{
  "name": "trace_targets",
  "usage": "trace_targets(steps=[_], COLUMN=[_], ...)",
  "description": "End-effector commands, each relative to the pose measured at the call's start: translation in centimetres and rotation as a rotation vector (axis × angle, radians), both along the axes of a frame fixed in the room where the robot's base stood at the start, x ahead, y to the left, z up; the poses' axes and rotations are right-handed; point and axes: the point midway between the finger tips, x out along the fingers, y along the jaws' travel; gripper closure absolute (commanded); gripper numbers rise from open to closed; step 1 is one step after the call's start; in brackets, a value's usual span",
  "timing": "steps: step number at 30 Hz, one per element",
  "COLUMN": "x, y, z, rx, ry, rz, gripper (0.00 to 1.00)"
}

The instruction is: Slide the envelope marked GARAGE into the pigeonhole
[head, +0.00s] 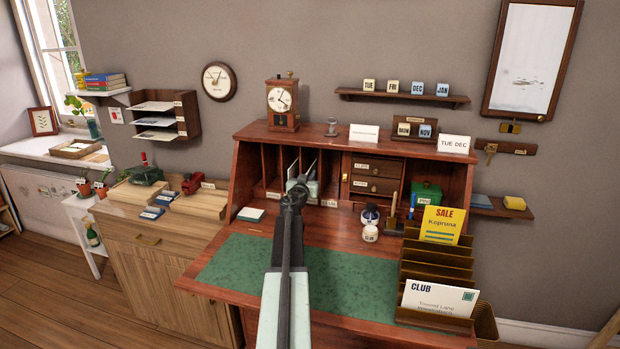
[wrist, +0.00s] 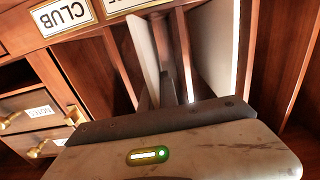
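The desk's pigeonholes (head: 272,165) are narrow upright slots between wooden dividers, with small labels below. My gripper (head: 305,178) is at the mouth of the middle slots, with its fingers pointing inward. I cannot read GARAGE on either, nor tell whether one is held. An upside-down CLUB label (wrist: 63,14) is on the frame at the left.
A stepped letter rack (head: 428,272) at the desk's right holds a yellow SALE envelope (head: 441,225) and a white CLUB envelope (head: 438,298). Small drawers (head: 374,186), a green box (head: 426,194) and jars stand right of the slots.

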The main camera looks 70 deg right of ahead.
Motion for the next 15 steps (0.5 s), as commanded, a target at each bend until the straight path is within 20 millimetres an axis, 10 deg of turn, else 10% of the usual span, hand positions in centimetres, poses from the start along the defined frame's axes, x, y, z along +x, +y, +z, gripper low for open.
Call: trace_targets(steps=[15], x=[0.1], y=[-1.4], z=[0.0], rx=[0.000], ry=[0.000], rz=[-0.001], gripper=[1.00])
